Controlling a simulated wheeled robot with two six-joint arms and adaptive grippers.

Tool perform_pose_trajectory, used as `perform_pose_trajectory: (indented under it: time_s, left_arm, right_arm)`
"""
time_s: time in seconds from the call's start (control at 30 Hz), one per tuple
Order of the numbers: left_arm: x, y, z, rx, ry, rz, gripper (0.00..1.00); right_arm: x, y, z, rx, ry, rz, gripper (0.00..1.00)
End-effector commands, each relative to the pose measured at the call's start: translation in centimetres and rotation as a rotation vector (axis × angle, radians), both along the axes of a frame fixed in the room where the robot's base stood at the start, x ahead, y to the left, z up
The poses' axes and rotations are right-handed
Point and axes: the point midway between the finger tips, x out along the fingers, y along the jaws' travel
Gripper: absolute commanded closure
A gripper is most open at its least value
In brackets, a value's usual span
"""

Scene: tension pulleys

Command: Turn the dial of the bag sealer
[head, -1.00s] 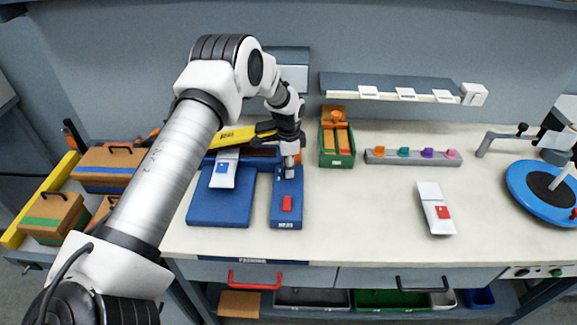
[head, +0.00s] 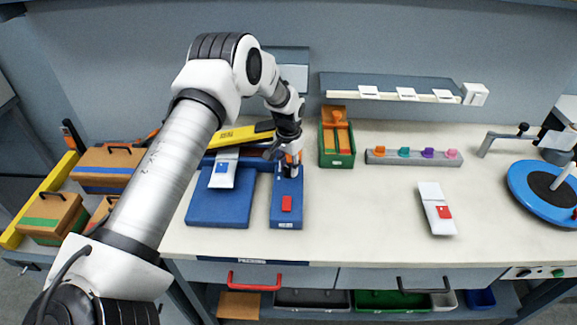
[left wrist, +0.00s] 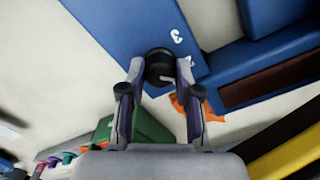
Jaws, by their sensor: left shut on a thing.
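The bag sealer has a blue body (head: 287,205) with a red button on its front part and a yellow arm (head: 240,134) behind. Its dial is a round black knob (left wrist: 158,62) on the blue body, with white markings beside it in the left wrist view. My left gripper (head: 288,170) points down at the back of this blue part and is shut on the dial, one finger on each side. A white pouch (head: 223,172) lies on the sealer's blue plate. My right gripper is not in view.
A green bin (head: 337,148) with orange contents stands just right of the sealer. A grey rack of coloured knobs (head: 412,157) and another white pouch (head: 437,208) are farther right. A blue turntable (head: 545,190) stands at the far right. The middle of the bench (head: 360,220) is clear.

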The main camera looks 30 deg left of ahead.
Motion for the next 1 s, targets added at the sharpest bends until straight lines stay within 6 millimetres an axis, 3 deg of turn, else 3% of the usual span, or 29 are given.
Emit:
perform_pose_trajectory:
  time_s: [1.0]
  left_arm:
    - [-0.3, -0.1, -0.3, 0.0, 0.009, 0.958, 1.0]
  right_arm:
    - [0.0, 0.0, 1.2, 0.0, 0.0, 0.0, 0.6]
